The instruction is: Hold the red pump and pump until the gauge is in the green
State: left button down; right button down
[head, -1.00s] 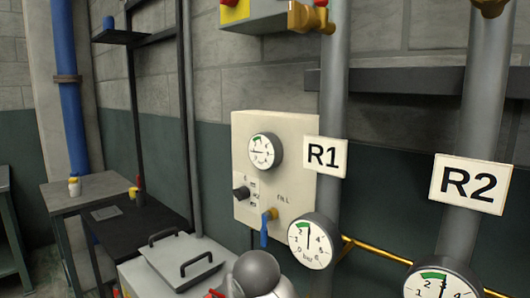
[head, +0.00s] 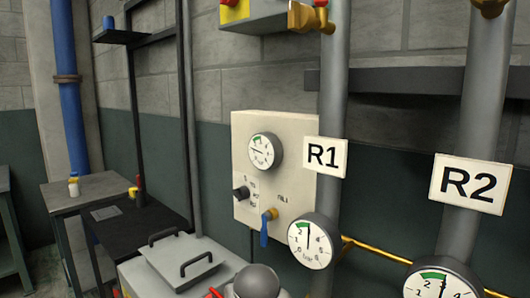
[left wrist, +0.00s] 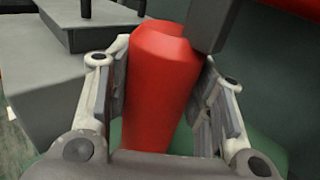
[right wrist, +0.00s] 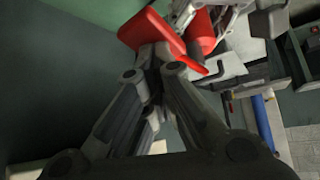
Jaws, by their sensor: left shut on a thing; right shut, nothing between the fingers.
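In the left wrist view my left gripper (left wrist: 165,100) is shut on the red pump (left wrist: 160,85), with a finger on each side of it. In the right wrist view the red pump (right wrist: 201,32) is at the top, beside a flat red lever (right wrist: 165,30). My right gripper (right wrist: 160,55) is shut and empty, its fingertips close to the lever; whether they touch is unclear. In the head view the panel gauge (head: 264,151) has a green arc at upper left, and its needle points left, below the green.
The R1 pipe gauge (head: 312,241) and R2 pipe gauge (head: 441,283) stand to the right of the panel (head: 285,124). The panel bears a blue-handled valve (head: 265,230) and a black knob (head: 241,193). A grey lidded box (head: 180,262) is at lower left.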

notch_tip(320, 180, up, 8)
dwell(0.8)
dwell(0.9)
jog(key=shift+f, duration=2.4)
jog(key=shift+f, duration=1.95)
notch_tip(320, 180, up, 9)
jog(key=shift+f, duration=0.2)
dwell(0.7)
